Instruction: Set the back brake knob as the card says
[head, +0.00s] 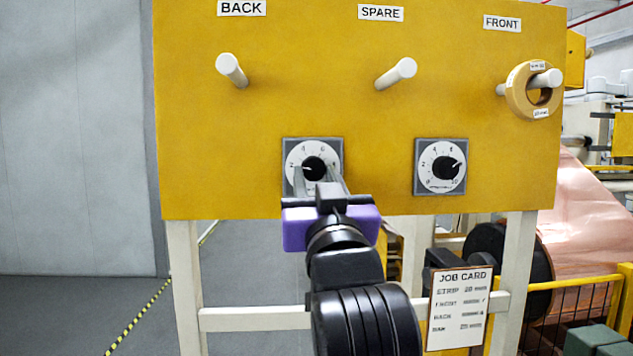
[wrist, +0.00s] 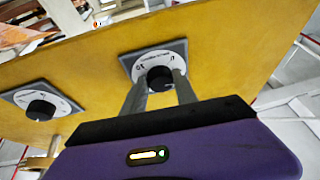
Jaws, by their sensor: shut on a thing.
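The left brake knob (head: 313,168) is black, on a white numbered dial under the BACK side of the yellow panel. Its white pointer mark seems to point left, near the 2. My gripper (head: 316,176) has its two fingers on either side of this knob, shut on it. The wrist view shows the knob (wrist: 160,78) between the fingertips (wrist: 159,82). The job card (head: 459,308) hangs at the lower right; its lines for FRONT and BACK are too blurred to read surely.
A second knob (head: 443,168) sits to the right, its pointer toward the upper right. Pegs (head: 232,70) and (head: 397,73) under BACK and SPARE are bare. Copper foil (head: 585,220) lies behind at right.

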